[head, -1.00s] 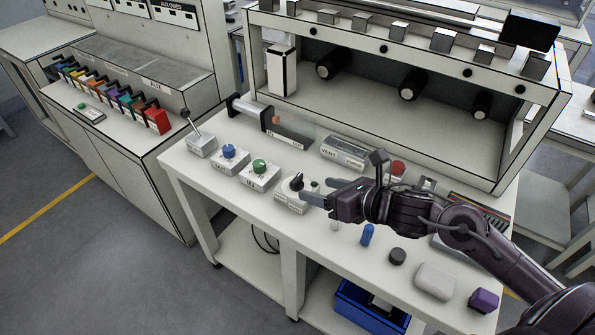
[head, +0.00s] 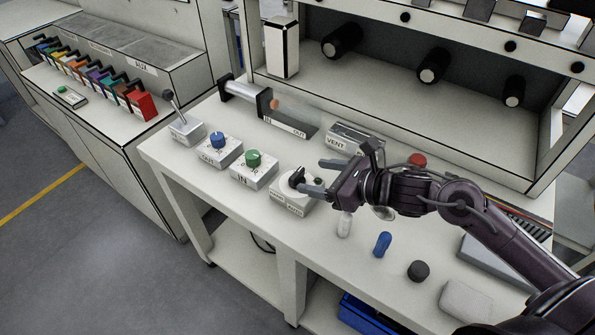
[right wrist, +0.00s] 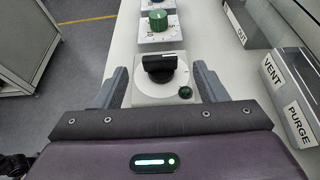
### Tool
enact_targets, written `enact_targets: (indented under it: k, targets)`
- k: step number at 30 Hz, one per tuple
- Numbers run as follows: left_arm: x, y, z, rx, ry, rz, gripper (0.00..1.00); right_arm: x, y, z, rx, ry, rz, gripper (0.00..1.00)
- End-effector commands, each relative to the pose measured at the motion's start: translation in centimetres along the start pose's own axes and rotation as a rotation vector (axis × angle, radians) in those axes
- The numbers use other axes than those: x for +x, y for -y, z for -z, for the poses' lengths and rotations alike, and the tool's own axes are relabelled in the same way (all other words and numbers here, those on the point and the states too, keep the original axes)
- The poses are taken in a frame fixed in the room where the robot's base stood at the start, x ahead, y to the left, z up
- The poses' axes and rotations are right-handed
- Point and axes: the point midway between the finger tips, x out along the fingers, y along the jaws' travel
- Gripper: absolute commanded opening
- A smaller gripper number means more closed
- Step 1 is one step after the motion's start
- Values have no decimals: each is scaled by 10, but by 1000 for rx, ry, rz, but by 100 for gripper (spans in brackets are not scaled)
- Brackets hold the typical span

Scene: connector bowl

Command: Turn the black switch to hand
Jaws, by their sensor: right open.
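The black switch (head: 297,177) is a knob on a white box (head: 285,200) in the middle of the table row. In the right wrist view the black switch (right wrist: 159,66) sits on a pale round plate, with a small dark green button (right wrist: 185,92) near its lower right. My right gripper (head: 318,178) is open, its fingers pointing left at the switch box. In the right wrist view its two fingers (right wrist: 160,86) stand to either side of the switch box, apart from the knob. The left gripper is not in view.
Left of the switch stand a green knob box (head: 253,172), a blue knob box (head: 219,150) and a lever box (head: 185,130). Behind are the VENT/PURGE block (head: 345,140) and a red button (head: 417,160). A blue peg (head: 382,244) and black cap (head: 418,271) lie in front.

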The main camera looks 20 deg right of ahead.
Motion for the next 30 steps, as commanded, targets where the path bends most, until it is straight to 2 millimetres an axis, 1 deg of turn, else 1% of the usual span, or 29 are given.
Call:
enact_targets:
  k: [1, 6, 12, 16, 24, 30]
  targets:
    - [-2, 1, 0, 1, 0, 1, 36, 6, 0, -3, 1, 4, 0, 65]
    - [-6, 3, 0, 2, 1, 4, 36, 30, 0, -3, 3, 4, 1, 65]
    - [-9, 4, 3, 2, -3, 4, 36, 54, 0, -2, 2, 2, 1, 65]
    - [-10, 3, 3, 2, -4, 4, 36, 61, -1, -1, 0, 0, -1, 65]
    - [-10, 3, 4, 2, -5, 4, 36, 62, -1, 0, -1, -1, -1, 65]
    - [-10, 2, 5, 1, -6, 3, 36, 62, -1, 0, -1, -1, -1, 39]
